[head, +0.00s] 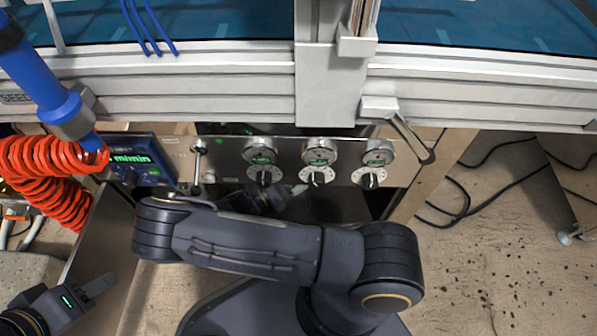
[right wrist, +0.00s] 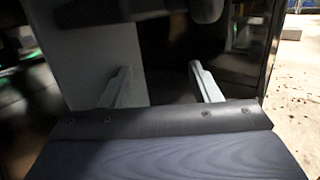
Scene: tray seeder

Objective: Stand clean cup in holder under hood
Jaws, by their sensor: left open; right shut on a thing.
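My left gripper (head: 97,288) is at the lower left of the head view, open and empty, beside a grey panel edge. My right arm crosses the middle of the head view. Its gripper is below the control panel, in dark shadow and mostly hidden there. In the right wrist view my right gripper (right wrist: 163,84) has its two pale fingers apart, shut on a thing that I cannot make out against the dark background. I cannot pick out the cup, the holder or the hood in either view.
The control panel (head: 230,160) with several gauges and knobs stands just beyond my right arm. A metal rail (head: 180,85) runs above it. A red coiled hose (head: 45,175) and a blue tool (head: 40,75) hang at the left. Black cables (head: 465,200) lie on the floor at right.

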